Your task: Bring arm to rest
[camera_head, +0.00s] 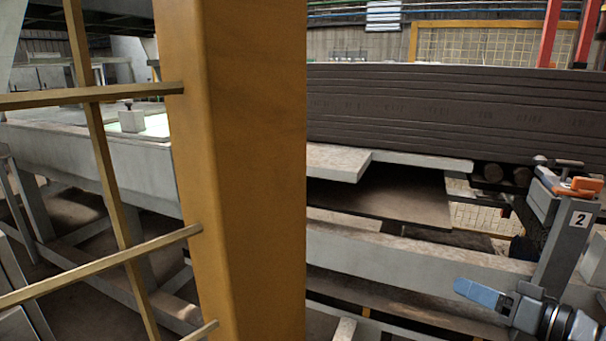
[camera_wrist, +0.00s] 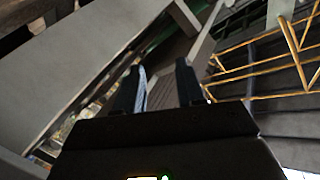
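My gripper (camera_wrist: 160,84) shows in the wrist view, with two dark fingers standing apart above the dark gripper body. It is open. I see nothing clearly held between the fingers; a pale strip shows beside the left finger. Grey beams and a yellow wire fence (camera_wrist: 262,70) lie beyond the fingers, tilted in the picture.
A thick yellow post (camera_head: 245,170) stands close in front in the head view, with fence bars (camera_head: 110,180) to its left.

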